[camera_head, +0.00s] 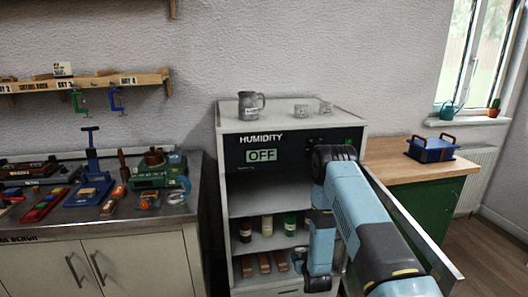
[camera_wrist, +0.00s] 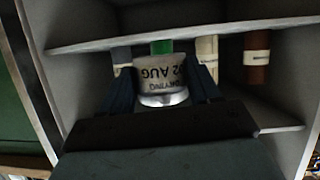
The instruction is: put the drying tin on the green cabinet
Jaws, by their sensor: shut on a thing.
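The drying tin (camera_wrist: 160,78) is a pale grey round tin, its label reading "DRYING" and "02 AUG" upside down in the wrist view. My gripper (camera_wrist: 163,88) has its two dark fingers closed on the tin's sides, inside the grey shelf cabinet. In the head view my arm hides the tin and the fingertips. The green cabinet (camera_head: 438,212) stands at the right, with a light wooden top (camera_head: 405,158). A blue box with brown handles (camera_head: 432,149) sits on that top, towards its right part.
The humidity cabinet (camera_head: 222,170) stands open, its door (camera_head: 412,235) swung out between my arm and the green cabinet. Bottles (camera_head: 267,225) stand on its shelf, wood blocks (camera_head: 264,264) below. A jug (camera_head: 249,104) is on top. The wooden top's left part looks clear.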

